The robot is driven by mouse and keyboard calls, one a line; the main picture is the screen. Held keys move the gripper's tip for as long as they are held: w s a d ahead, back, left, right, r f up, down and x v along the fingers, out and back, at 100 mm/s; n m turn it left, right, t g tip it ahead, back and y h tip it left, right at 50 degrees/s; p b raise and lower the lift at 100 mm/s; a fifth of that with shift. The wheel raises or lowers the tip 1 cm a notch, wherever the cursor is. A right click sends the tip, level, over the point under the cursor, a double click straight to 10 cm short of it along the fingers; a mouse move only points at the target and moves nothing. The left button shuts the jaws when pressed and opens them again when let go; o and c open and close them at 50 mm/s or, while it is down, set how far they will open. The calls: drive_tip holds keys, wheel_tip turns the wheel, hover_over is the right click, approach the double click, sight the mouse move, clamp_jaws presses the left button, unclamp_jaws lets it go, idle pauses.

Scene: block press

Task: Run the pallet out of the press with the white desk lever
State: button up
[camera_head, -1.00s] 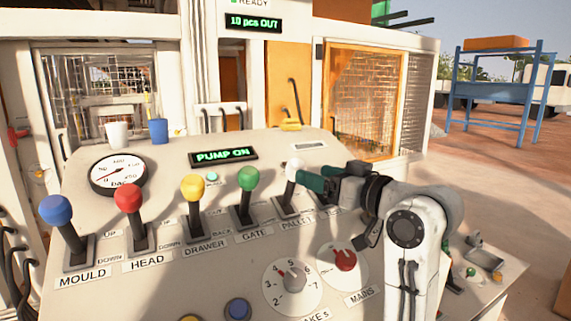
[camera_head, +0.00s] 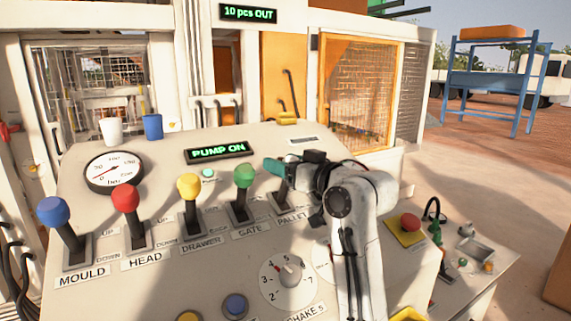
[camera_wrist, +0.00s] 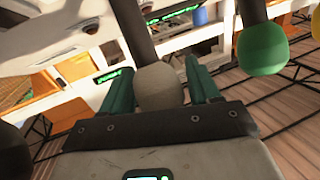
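The white desk lever stands at the right end of the lever row, above the PALLET label. In the head view its dark stem (camera_head: 285,187) shows, but my gripper (camera_head: 281,167) hides its knob. In the wrist view the off-white knob (camera_wrist: 160,87) sits between the two green fingers of my gripper (camera_wrist: 162,85). The pallet itself cannot be made out. The press (camera_head: 110,85) stands behind the desk, with a mesh guard on its front.
The green GATE lever (camera_head: 244,177) stands just left of my gripper. Yellow, red and blue levers follow further left. A red mushroom button (camera_head: 410,222) is right of my arm. A green display (camera_head: 216,150) reads PUMP ON; another (camera_head: 248,14) reads 10 pcs OUT.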

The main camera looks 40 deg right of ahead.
clamp_jaws()
idle(0.3)
drive_tip(key=shift+f, duration=0.1)
